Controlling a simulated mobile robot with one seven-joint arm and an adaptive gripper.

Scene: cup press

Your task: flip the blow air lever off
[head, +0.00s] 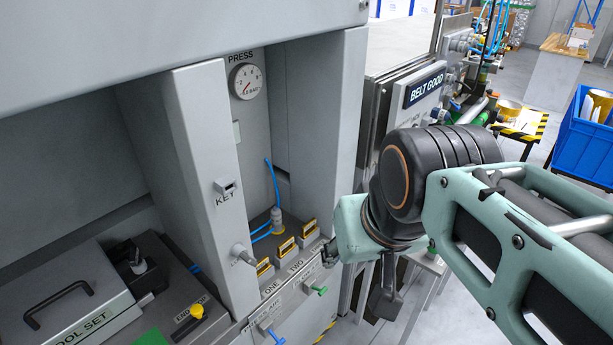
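A small blue lever (276,338) sits low on the front of the grey press cabinet, at the bottom edge of the head view, beside a partly readable label that seems to say BLOW AIR. A green lever (317,290) sits higher and to the right on the same front. The wrist hides part of the gripper.
Several yellow-framed slots (285,247) line the ledge above the levers. A pressure gauge (246,81) hangs in the recess. A tool set box (70,308) is at the lower left. A BELT GOOD machine (425,88) stands behind my arm.

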